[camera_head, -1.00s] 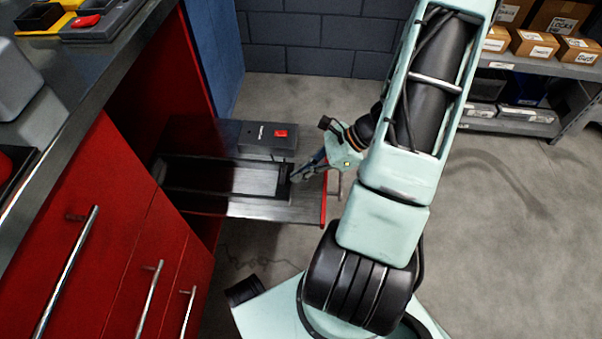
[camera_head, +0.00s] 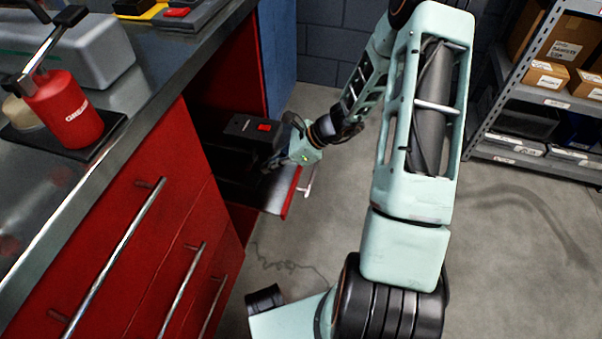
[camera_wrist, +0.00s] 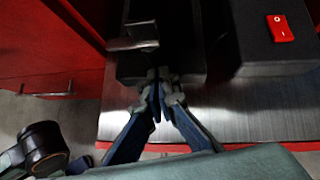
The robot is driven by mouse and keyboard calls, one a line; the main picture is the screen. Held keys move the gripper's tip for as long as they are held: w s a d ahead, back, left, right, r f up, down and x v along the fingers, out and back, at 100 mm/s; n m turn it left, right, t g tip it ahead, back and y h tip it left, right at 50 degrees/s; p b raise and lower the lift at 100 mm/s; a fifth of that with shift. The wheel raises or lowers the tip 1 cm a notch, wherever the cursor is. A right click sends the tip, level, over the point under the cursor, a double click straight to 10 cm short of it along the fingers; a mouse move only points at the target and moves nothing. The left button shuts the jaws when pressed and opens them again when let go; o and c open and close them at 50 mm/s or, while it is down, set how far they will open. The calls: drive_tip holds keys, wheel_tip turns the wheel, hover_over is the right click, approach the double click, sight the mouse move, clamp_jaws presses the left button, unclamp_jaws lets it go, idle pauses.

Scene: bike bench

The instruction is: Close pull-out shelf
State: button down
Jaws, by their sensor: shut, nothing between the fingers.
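The pull-out shelf (camera_head: 276,197) is a metal board with a red front edge. It sticks partly out of the red cabinet's open bay, and its inner part is in shadow. The shelf's bare metal and red edge also show in the wrist view (camera_wrist: 235,115). My gripper (camera_head: 270,164) is shut and empty, low over the shelf behind its red edge. In the wrist view its blue-grey fingers (camera_wrist: 158,76) meet at the edge of a dark object on the shelf. I cannot tell whether they touch it.
A black box with a red switch (camera_head: 252,128) stands on the shelf, close to my gripper. Red drawers with bar handles (camera_head: 120,240) lie at the left, under a worktop holding a red grease container (camera_head: 66,110). A storage rack (camera_head: 545,105) stands at the right. The floor between is open.

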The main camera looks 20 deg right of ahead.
hover_over(216, 164)
drive_tip(key=shift+s+d+p, duration=0.2)
drive_tip(key=shift+s+p, duration=0.05)
drive_tip(key=shift+p, duration=0.2)
drive_tip(key=shift+w+a, duration=0.1)
drive_tip(key=shift+a, duration=0.05)
drive_tip(key=shift+a+r, duration=0.15)
